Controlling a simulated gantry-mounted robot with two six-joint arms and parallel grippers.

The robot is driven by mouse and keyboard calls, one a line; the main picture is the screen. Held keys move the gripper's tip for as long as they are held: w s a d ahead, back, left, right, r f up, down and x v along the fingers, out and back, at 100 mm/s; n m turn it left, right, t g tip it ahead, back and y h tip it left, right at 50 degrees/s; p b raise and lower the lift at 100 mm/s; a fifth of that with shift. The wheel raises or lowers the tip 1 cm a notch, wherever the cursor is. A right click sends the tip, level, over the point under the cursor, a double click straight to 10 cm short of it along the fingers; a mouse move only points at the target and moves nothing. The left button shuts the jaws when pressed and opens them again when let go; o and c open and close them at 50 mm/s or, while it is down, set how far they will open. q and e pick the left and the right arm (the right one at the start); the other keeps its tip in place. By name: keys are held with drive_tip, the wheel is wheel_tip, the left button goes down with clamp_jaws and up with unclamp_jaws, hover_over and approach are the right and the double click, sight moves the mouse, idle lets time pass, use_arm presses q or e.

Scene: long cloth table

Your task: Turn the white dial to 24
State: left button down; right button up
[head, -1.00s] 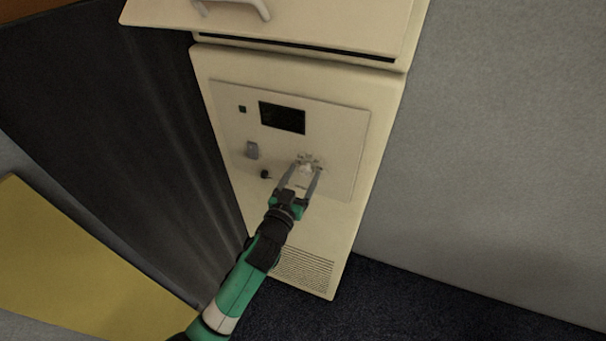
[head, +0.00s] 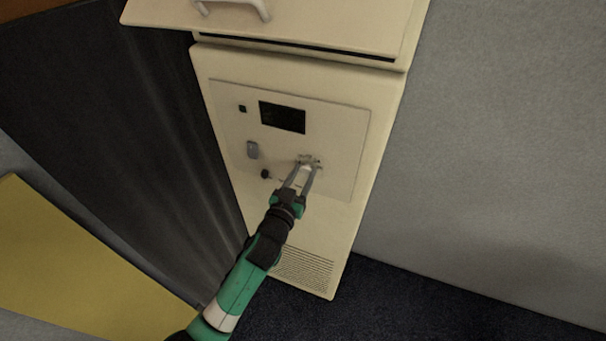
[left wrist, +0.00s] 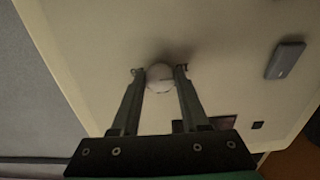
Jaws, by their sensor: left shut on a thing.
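The white dial (left wrist: 160,78) sits on the cream front panel of a cabinet. In the left wrist view it is round, with a short dark mark on its face. My left gripper (left wrist: 160,71) has one finger on each side of it and is shut on it. In the head view the left gripper (head: 307,164) reaches the panel's lower right part, where its fingers mostly hide the dial. The numbers around the dial are too small and blurred to read. My right gripper does not show.
An overhanging cream part with a handle (head: 232,8) is above. A dark surface (head: 110,130) stands at left, a grey wall (head: 490,130) at right.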

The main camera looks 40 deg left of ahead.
use_arm(q)
drive_tip(key=shift+m, duration=0.3)
drive_tip(key=m+p, duration=0.1)
drive_tip(key=m, duration=0.4)
drive_tip(key=shift+m, duration=0.3)
drive_tip(key=m+p, duration=0.1)
drive_tip(key=m, duration=0.2)
drive_tip(key=shift+m, duration=0.3)
drive_tip(key=m+p, duration=0.1)
drive_tip(key=m, duration=0.2)
drive_tip(key=m+p, duration=0.1)
drive_tip(key=m, duration=0.6)
drive_tip(key=shift+p, duration=0.3)
drive_tip(key=m, duration=0.3)
drive_tip(key=shift+p, duration=0.4)
drive_tip(key=shift+m+p, duration=0.35)
drive_tip(key=shift+m, duration=1.55)
